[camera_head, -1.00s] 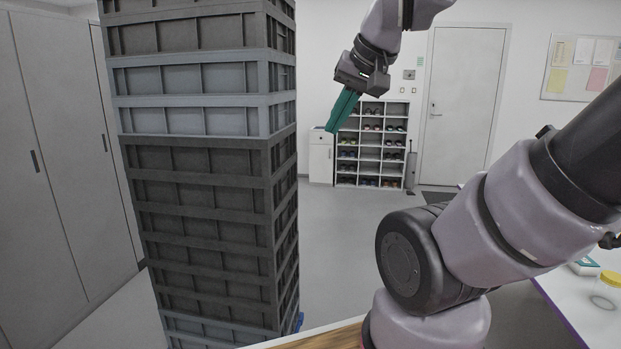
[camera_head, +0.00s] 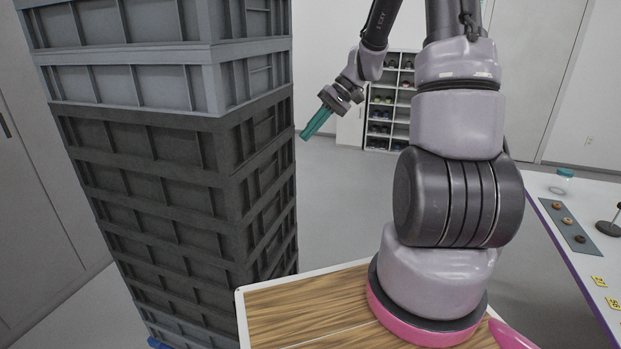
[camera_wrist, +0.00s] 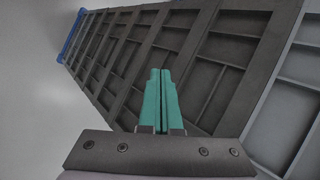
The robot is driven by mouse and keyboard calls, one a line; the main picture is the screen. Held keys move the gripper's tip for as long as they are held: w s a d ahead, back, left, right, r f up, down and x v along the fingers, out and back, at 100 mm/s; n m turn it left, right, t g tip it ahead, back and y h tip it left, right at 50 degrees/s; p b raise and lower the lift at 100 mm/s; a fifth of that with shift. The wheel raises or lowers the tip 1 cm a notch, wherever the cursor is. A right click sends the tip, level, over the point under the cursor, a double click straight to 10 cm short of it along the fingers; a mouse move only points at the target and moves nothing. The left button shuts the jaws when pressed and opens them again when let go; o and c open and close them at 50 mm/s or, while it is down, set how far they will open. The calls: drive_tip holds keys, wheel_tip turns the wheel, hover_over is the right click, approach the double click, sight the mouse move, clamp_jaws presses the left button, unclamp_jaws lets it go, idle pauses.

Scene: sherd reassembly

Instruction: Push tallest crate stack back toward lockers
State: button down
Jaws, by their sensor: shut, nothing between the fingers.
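A tall stack of crates (camera_head: 165,150) fills the left of the head view, dark grey with lighter blue-grey crates among them. Its top runs out of the picture. It stands upright, with a bit of blue base at the floor. My gripper (camera_head: 307,136), with teal fingers, is at the right side of the stack, shut and empty. In the wrist view the shut fingers (camera_wrist: 161,72) point at the stack's side (camera_wrist: 215,60), and the blue base (camera_wrist: 72,35) shows at upper left. I cannot tell whether the fingertips touch the crates. Grey lockers (camera_head: 40,215) are behind the stack at left.
A white-topped table (camera_head: 560,215) with small items on a grey strip (camera_head: 575,230) is at right. A shoe rack (camera_head: 388,105) stands against the back wall. Open floor (camera_head: 335,200) lies between the stack and the rack.

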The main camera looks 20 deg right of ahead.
drive_tip(key=w+d+f+m+t+y, duration=0.1)
drive_tip(key=w+f+y, duration=0.25)
drive_tip(key=f, duration=0.55)
drive_tip(key=w+d+f+t+y, duration=0.1)
drive_tip(key=w+f+t+y, duration=0.2)
drive_tip(key=f, duration=0.6)
drive_tip(key=s+a+g, duration=0.1)
drive_tip(key=s+a, duration=0.3)
drive_tip(key=a, duration=0.2)
drive_tip(key=shift+s+a, duration=0.15)
drive_tip(key=shift+s, duration=0.05)
drive_tip(key=shift+a, duration=0.1)
drive_tip(key=w+a, duration=1.1)
drive_tip(key=a, duration=0.5)
drive_tip(key=d, duration=0.8)
drive_tip(key=shift+w+d, duration=0.3)
drive_tip(key=shift+w, duration=0.05)
